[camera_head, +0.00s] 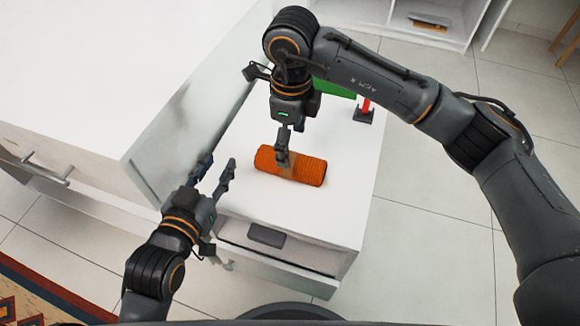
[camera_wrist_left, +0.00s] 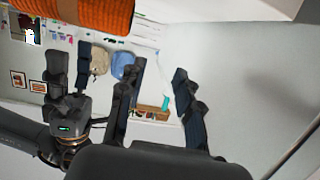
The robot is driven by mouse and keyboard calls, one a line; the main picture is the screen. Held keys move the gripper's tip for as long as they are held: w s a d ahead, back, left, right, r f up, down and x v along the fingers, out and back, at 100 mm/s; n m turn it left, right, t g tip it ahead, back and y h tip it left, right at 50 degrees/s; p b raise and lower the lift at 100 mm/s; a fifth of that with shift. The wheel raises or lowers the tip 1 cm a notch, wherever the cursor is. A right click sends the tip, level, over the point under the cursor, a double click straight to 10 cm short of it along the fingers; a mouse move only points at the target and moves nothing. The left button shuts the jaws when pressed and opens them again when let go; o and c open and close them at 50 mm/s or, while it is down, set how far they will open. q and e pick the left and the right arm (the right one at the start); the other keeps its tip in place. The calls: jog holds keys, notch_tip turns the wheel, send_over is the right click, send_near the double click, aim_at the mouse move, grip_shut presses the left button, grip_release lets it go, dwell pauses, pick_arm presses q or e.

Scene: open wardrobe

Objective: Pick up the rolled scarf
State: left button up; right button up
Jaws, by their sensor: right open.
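The rolled scarf (camera_head: 312,172) is an orange ribbed roll. It lies on its side on the white cabinet top in the head view. It also shows at the top of the left wrist view (camera_wrist_left: 95,14). My right gripper (camera_head: 284,155) points down over the scarf's middle with its fingers open, and covers part of it. I cannot tell if the fingers touch it. My left gripper (camera_head: 216,170) is open and empty, left of the scarf by the cabinet's front left corner. Its two fingers stand apart in the left wrist view (camera_wrist_left: 160,85).
A green object (camera_head: 333,88) and a small red and black item (camera_head: 365,112) stand behind the scarf. A partly open drawer (camera_head: 275,255) is below the cabinet's front edge. A white panel (camera_head: 190,110) rises on the left. The cabinet top is bare right of the scarf.

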aim_at(291, 158)
notch_tip(291, 158, down, 3)
jog(key=shift+f+b, duration=0.15)
jog(key=shift+b, duration=0.15)
notch_tip(291, 158, down, 4)
jog(key=shift+f+b, duration=0.15)
jog(key=shift+b, duration=0.35)
jog(key=shift+f, duration=0.15)
pick_arm(q)
notch_tip(291, 158, up, 8)
jog(key=d+t+h, duration=0.1)
jog(key=t, duration=0.4)
jog(key=shift+w+d, duration=0.15)
jog(key=shift+w, duration=0.05)
pick_arm(e)
jog(key=c, duration=1.3)
